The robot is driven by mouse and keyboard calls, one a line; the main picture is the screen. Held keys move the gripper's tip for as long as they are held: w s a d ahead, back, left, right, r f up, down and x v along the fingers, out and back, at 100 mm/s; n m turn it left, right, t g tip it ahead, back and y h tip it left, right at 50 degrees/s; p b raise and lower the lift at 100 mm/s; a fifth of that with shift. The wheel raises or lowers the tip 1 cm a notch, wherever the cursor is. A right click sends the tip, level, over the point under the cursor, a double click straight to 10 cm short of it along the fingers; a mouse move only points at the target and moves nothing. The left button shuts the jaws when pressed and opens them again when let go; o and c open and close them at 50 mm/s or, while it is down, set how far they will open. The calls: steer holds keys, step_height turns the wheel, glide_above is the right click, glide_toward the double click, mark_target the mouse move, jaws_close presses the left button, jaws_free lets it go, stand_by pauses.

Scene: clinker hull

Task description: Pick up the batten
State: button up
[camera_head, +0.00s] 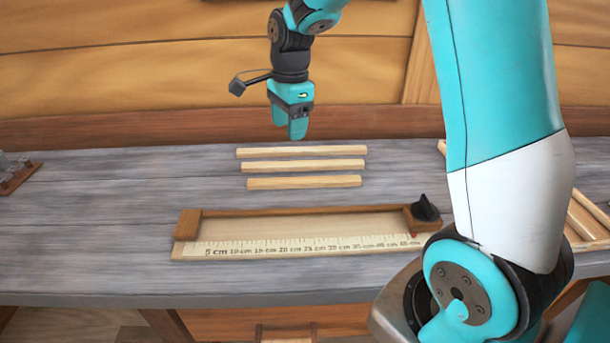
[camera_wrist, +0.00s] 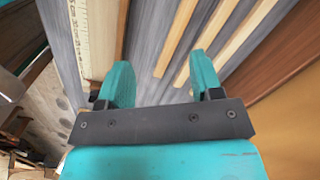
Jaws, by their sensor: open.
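Three pale wooden battens lie side by side on the grey bench, roughly parallel: a far one (camera_head: 302,152), a middle one (camera_head: 303,166) and a near one (camera_head: 304,182). My gripper (camera_head: 291,134) points down above the bench, just behind the far batten in the picture and apart from it. In the wrist view my gripper (camera_wrist: 162,75) has its two teal fingers spread with nothing between them. The battens show there as slanted strips beyond the fingers, the rightmost strip (camera_wrist: 242,42) being beside the brown back board.
A measuring jig (camera_head: 305,247) with a centimetre scale, wooden stops and a black knob (camera_head: 426,207) lies at the bench's front. More wooden strips (camera_head: 588,215) lie at right, partly hidden by my arm. A small rack (camera_head: 18,175) stands far left. A plank wall rises behind the bench.

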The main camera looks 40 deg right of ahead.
steer(key=w+d+f+m, duration=0.2)
steer(key=w+d+m, duration=0.1)
steer(key=d+m, duration=0.3)
steer(key=p, duration=0.3)
glide_above(305, 179)
steer(key=shift+h, duration=0.3)
step_height(305, 179, down, 11)
steer(key=shift+a+r, duration=0.1)
steer(key=shift+a, duration=0.05)
steer(key=shift+f+p, duration=1.2)
steer(key=shift+f, duration=1.95)
steer(key=shift+c, duration=0.2)
steer(key=c, duration=1)
